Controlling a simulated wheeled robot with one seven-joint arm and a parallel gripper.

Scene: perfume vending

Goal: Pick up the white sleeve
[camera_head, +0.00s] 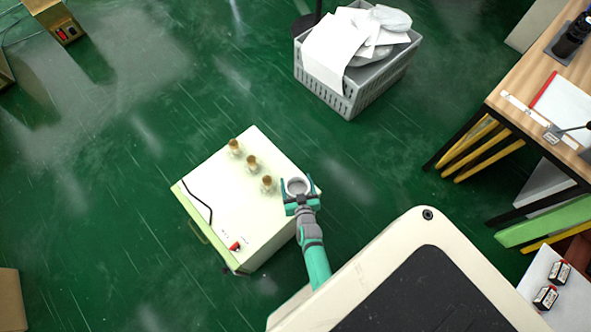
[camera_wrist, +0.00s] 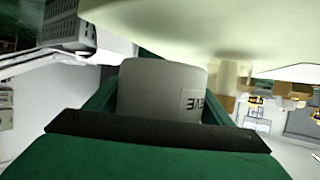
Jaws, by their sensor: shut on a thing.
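The white sleeve (camera_wrist: 160,88) is a short, pale hollow cylinder with lettering that reads partly "EVE". In the wrist view it stands between the two green fingers of my gripper (camera_wrist: 160,100). In the head view the sleeve (camera_head: 296,186) shows as an open ring at the right corner of the white box top. My gripper (camera_head: 299,190) is shut on it, with a finger on either side. I cannot tell whether the sleeve touches the box top.
Three brown-capped bottles (camera_head: 252,162) stand in a row on the white box (camera_head: 215,195), left of my gripper. A red switch (camera_head: 235,246) is near its front corner. A grey crate (camera_head: 350,85) of white sheets is behind; a wooden table (camera_head: 520,90) is at right.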

